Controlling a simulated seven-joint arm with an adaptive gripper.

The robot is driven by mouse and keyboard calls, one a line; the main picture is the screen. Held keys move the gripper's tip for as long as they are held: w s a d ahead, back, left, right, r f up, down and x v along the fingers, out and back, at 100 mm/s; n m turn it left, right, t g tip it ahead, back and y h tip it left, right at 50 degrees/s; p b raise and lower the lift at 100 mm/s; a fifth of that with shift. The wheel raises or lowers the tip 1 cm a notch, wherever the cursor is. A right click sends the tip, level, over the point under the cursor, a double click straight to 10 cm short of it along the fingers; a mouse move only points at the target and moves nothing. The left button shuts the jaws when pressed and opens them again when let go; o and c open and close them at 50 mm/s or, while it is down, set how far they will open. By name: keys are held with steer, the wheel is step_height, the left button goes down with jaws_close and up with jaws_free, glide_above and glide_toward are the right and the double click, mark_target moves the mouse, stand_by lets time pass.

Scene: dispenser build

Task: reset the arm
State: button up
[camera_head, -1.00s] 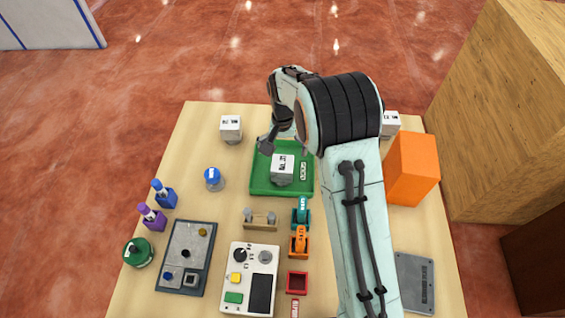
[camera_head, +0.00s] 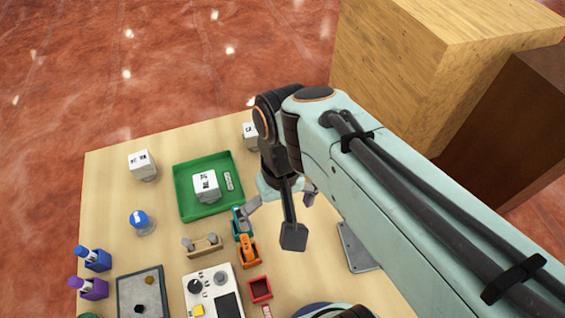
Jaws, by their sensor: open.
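My arm (camera_head: 375,165) comes in from the lower right and covers the right part of the table. My gripper (camera_head: 281,201) hangs at its end over the table, to the right of the green tray (camera_head: 209,211). Its fingers are spread apart and nothing shows between them. A flat dark plate on a stem hangs in front of it and partly hides it. A white labelled box (camera_head: 205,186) sits in the tray, apart from the gripper.
Near the gripper are a teal part (camera_head: 241,222) and an orange part (camera_head: 249,250). A white control panel (camera_head: 211,290), a red open box (camera_head: 260,289) and a grey plate (camera_head: 358,250) lie nearby. A large wooden block (camera_head: 440,70) stands behind my arm.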

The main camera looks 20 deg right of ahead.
steer(key=s+d+f, duration=0.1)
steer(key=s, duration=0.5)
steer(key=shift+s+f, duration=0.15)
steer(key=shift+s, duration=0.25)
